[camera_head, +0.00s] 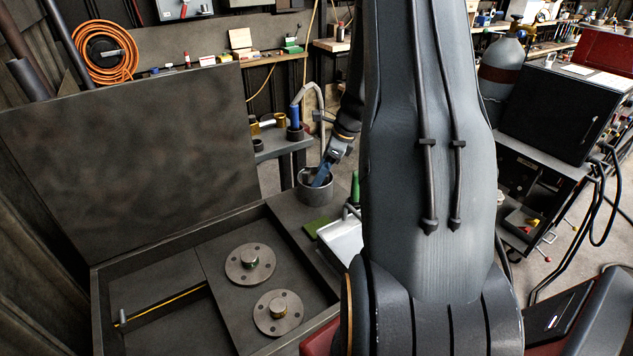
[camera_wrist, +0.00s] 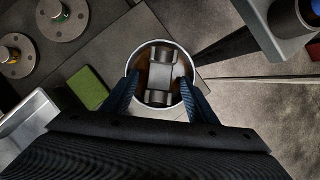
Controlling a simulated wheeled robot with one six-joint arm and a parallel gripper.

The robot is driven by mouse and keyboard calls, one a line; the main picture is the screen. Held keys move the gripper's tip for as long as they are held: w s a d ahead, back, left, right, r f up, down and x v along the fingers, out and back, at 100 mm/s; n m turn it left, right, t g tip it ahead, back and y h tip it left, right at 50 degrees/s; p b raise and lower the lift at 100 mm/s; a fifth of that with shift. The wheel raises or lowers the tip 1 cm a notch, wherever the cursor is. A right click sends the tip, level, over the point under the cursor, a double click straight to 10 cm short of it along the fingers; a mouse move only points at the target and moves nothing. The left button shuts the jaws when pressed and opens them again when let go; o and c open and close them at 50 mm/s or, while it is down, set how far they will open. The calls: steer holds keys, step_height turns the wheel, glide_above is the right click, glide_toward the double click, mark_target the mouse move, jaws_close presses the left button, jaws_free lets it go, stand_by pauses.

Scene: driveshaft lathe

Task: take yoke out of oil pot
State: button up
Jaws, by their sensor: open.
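The oil pot (camera_head: 314,190) is a round dark pot standing at the corner of the dark bench, beyond the open case. In the wrist view the pot's rim (camera_wrist: 161,42) shows as a pale ring. The yoke (camera_wrist: 160,76), a grey metal piece with two thick ends, lies inside it, with brownish oil around it. My gripper (camera_wrist: 158,88) is open, its two blue fingers to the left and right of the yoke at the pot's mouth. Whether the fingers touch the yoke I cannot tell. In the head view my gripper (camera_head: 321,178) reaches down into the pot and hides the yoke.
An open case (camera_head: 180,262) holds two round flanges (camera_head: 250,264) (camera_head: 278,312). A green pad (camera_wrist: 88,88) and a white tray (camera_head: 343,240) lie close to the pot. A blue cylinder (camera_head: 294,117) stands on a small stand behind the pot. Floor shows to the right.

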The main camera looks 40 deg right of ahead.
steer(key=shift+x, duration=0.85)
jaws_close()
steer(key=shift+r, duration=0.1)
